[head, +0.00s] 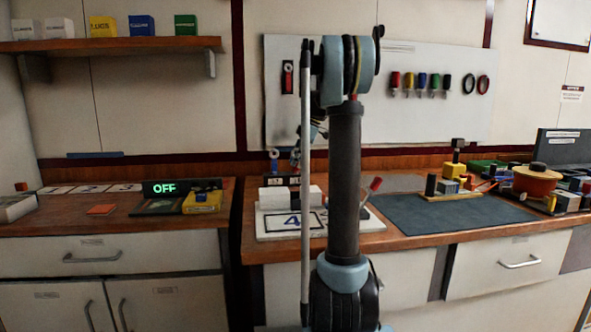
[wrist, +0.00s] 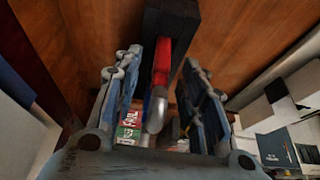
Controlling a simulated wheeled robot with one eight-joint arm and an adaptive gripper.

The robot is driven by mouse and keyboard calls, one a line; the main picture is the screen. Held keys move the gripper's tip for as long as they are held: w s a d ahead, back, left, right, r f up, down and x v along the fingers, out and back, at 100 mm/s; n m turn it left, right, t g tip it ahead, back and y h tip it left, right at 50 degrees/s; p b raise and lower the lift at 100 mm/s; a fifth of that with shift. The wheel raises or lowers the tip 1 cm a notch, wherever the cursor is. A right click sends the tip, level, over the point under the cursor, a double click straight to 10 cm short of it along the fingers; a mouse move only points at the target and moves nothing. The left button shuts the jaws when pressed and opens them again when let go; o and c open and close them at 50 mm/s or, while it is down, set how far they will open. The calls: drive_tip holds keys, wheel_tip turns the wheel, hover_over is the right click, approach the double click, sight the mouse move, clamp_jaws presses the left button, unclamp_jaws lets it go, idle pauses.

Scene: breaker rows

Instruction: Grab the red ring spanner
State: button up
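In the wrist view a red-handled spanner (wrist: 161,66) with a silver ring end (wrist: 156,110) stands in a black holder (wrist: 170,18). Its ring end points towards the camera. My gripper (wrist: 163,60) is open, with one blue-grey finger on each side of the spanner. Gaps show between the fingers and the handle, so I see no firm contact. In the head view my arm hides most of this spot. Small grey-blue parts show just left of the arm, too small to tell apart.
In the wrist view small red and green labelled items (wrist: 130,128) lie beyond the left finger. A dark mat (head: 440,212) and an orange pot (head: 537,181) are to the right.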

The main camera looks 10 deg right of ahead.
drive_tip(key=shift+x, duration=0.85)
clamp_jaws()
